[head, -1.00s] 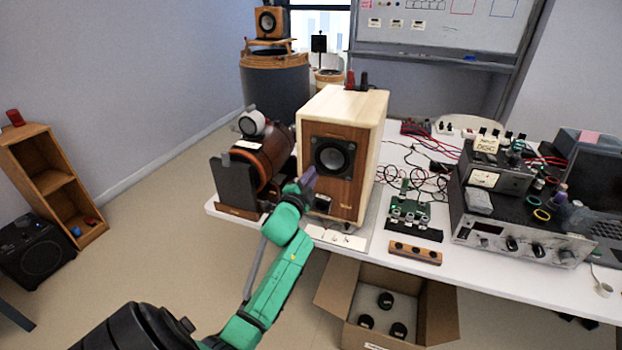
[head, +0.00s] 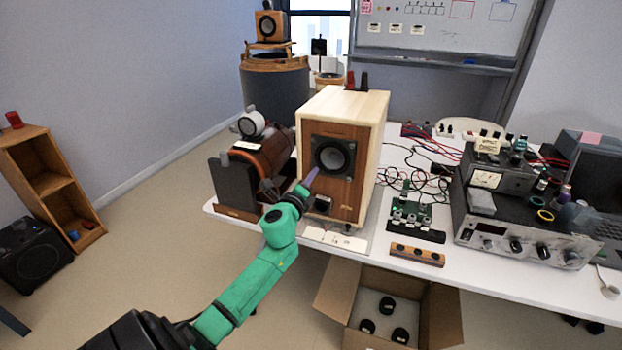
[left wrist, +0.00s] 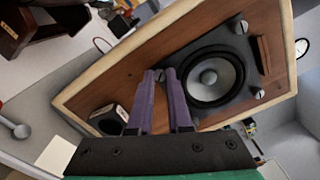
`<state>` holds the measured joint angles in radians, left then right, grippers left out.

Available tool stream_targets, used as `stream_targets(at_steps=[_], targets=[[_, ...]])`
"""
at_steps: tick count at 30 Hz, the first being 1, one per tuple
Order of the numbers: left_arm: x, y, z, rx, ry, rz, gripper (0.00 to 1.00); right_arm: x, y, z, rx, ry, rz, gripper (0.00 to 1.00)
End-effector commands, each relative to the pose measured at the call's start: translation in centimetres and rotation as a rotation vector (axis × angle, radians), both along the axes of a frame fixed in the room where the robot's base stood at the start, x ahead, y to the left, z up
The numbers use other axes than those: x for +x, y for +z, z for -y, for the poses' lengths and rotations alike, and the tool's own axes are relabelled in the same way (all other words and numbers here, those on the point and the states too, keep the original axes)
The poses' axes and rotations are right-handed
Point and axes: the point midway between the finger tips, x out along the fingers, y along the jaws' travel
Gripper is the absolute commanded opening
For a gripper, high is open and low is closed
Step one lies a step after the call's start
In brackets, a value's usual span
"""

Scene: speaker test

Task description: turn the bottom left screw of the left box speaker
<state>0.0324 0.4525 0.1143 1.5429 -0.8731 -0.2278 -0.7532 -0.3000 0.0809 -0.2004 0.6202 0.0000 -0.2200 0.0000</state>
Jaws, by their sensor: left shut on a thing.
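The box speaker (head: 338,200) stands on the table, with a pale wood cabinet, brown front and a black driver (head: 333,157) in a square frame. In the left wrist view the speaker front (left wrist: 110,85) appears tilted. My left gripper (head: 311,177) reaches the lower left corner of the driver frame. In the left wrist view, its purple fingers (left wrist: 160,76) are shut on the small grey bottom left screw (left wrist: 159,74), mostly hidden between the tips. Other frame screws show at the upper corner (left wrist: 243,26) and right corner (left wrist: 258,93). My right gripper is out of view.
A dark reddish-brown cylindrical device (head: 268,160) stands close left of the speaker. A green circuit board (head: 412,203) and amplifier (head: 520,232) are to the right. An open cardboard box (head: 440,312) sits below the table's front edge. The floor at left is mostly free.

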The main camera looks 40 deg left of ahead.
Motion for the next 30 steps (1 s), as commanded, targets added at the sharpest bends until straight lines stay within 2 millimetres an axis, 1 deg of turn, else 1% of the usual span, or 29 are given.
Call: stream_targets(at_steps=[11, 21, 30], targets=[[0.0, 0.2, -0.1, 0.340, 0.002, -0.115, 0.00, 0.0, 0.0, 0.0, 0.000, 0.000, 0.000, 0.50], [0.0, 0.4, -0.1, 0.643, 0.002, -0.221, 0.00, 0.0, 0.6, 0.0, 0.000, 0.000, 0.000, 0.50], [0.0, 0.4, -0.1, 0.864, 0.004, -0.298, 0.00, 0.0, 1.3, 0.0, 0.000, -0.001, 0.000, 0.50]])
